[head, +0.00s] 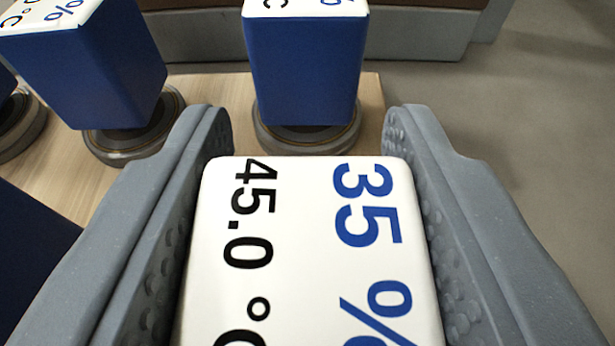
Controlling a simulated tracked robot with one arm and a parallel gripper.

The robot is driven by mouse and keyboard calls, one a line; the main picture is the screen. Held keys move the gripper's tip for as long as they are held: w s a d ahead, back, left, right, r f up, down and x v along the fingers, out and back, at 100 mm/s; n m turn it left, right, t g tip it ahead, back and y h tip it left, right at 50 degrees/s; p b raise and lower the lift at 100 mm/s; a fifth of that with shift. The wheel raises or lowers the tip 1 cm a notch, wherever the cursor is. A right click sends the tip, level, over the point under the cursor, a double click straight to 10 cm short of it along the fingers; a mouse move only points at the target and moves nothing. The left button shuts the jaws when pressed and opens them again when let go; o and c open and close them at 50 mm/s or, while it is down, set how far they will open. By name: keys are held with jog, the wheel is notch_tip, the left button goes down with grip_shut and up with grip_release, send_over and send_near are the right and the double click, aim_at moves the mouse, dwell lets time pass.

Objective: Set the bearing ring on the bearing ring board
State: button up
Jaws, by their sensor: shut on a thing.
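My gripper (308,150) is shut on the bearing ring (308,240), of which only a white block top shows, printed "45.0 °C" in black and "35 %" in blue. A grey finger stands on each side of it. Its lower part is hidden, so I cannot tell whether it touches anything beneath. The light wooden bearing ring board (225,92) lies beyond and to the left. Similar pieces stand upright on it: a blue block with a white top on a dark round base (305,70) straight ahead, and another (90,75) to its left.
Part of another round base (20,125) shows at the left edge, and a dark blue surface (30,250) at lower left. A grey fixture (410,35) stands behind the board. Bare grey floor (540,150) lies to the right.

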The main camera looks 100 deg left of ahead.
jog(key=shift+f, duration=0.1)
jog(key=o, duration=1.3)
jog(key=p+v, duration=0.1)
jog(key=v, duration=1.1)
jog(key=shift+w, duration=0.1)
